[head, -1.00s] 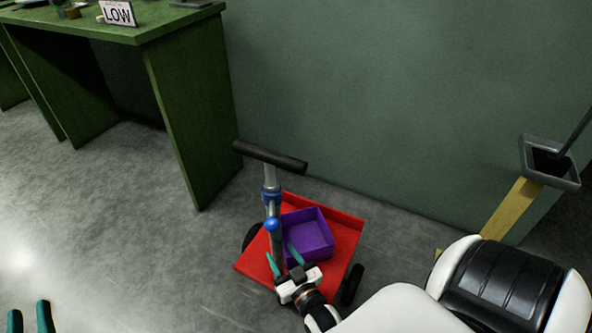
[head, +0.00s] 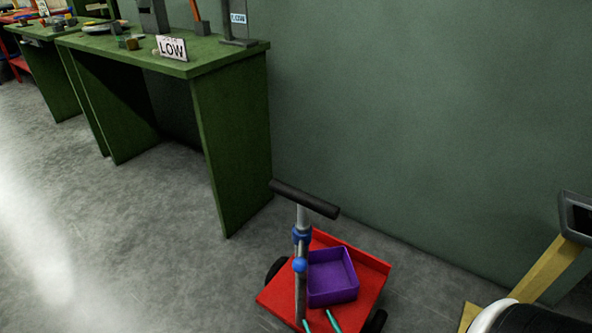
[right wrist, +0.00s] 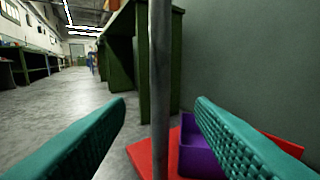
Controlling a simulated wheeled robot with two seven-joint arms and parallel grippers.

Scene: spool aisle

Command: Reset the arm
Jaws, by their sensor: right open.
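My right gripper (head: 319,321) shows at the bottom of the head view, its teal fingertips in front of the red cart (head: 374,281). In the right wrist view its two teal fingers (right wrist: 160,125) are wide apart. The cart's grey upright post (right wrist: 160,80) stands between them in the picture, and I cannot tell how far beyond them it is. Nothing is held. A purple bin (head: 332,279) sits on the cart bed, behind the post. My left gripper is out of view.
A yellow post (head: 528,270) with a grey box on top stands at the right. The floor (head: 140,240) left of the cart is clear.

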